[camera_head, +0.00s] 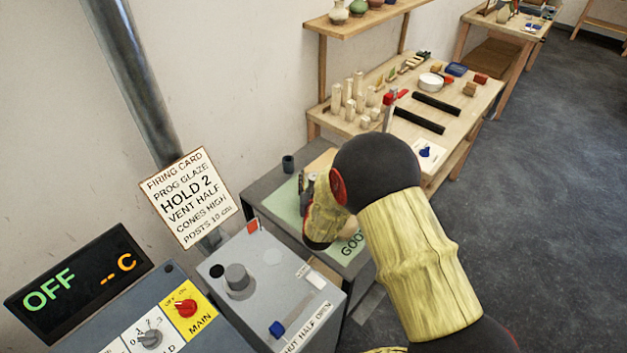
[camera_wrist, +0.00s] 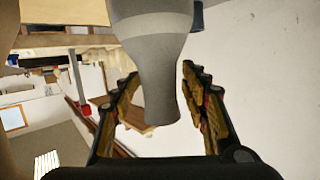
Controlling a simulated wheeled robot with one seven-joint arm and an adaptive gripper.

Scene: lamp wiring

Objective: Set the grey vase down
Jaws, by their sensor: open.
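The grey vase (camera_wrist: 158,70) shows large in the wrist view, between the two fingers of my gripper (camera_wrist: 160,75). The fingers are open, with a gap on each side of the vase's narrow part. In the head view my gripper (camera_head: 306,184) is low over the green mat (camera_head: 287,204) on the grey table, mostly hidden behind my arm. The vase cannot be made out clearly there. Whether its base rests on the mat is hidden.
A small dark cup (camera_head: 288,163) stands at the back of the grey table. The grey control box (camera_head: 270,285) stands close in front of it. A wooden workbench (camera_head: 455,115) with pale posts, black bars and a white bowl is beyond. Open floor (camera_head: 550,200) lies to the right.

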